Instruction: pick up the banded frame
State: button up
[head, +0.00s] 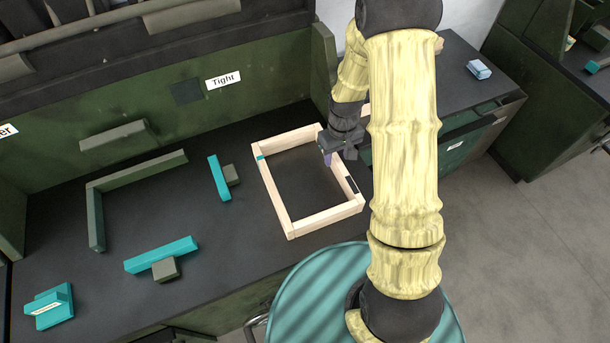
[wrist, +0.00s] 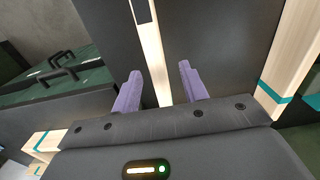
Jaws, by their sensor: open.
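The banded frame (head: 274,192) is a pale wooden rectangle lying flat on the dark worktop. It has a teal band near its far left corner and a black band on its right bar. My gripper (head: 328,158) is at the right bar, its purple fingers pointing down. In the wrist view the open fingers (wrist: 160,88) stand on either side of a pale bar (wrist: 155,58) of the frame, with visible gaps. The black band lies farther along that bar. Another pale bar with a teal band (wrist: 274,93) shows at the right.
Teal-and-green T-shaped pieces (head: 162,255) (head: 219,178) and a green L-shaped piece (head: 95,218) lie left of the frame. A labelled teal block (head: 48,307) is at the front left. A green back panel (head: 260,72) rises behind. A round teal top (head: 310,295) stands in front.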

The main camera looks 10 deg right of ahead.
aim_at(337, 158)
jog(key=f, duration=0.5)
jog(key=shift+w+d+f, duration=0.1)
jog(key=shift+w, duration=0.3)
grip_shut()
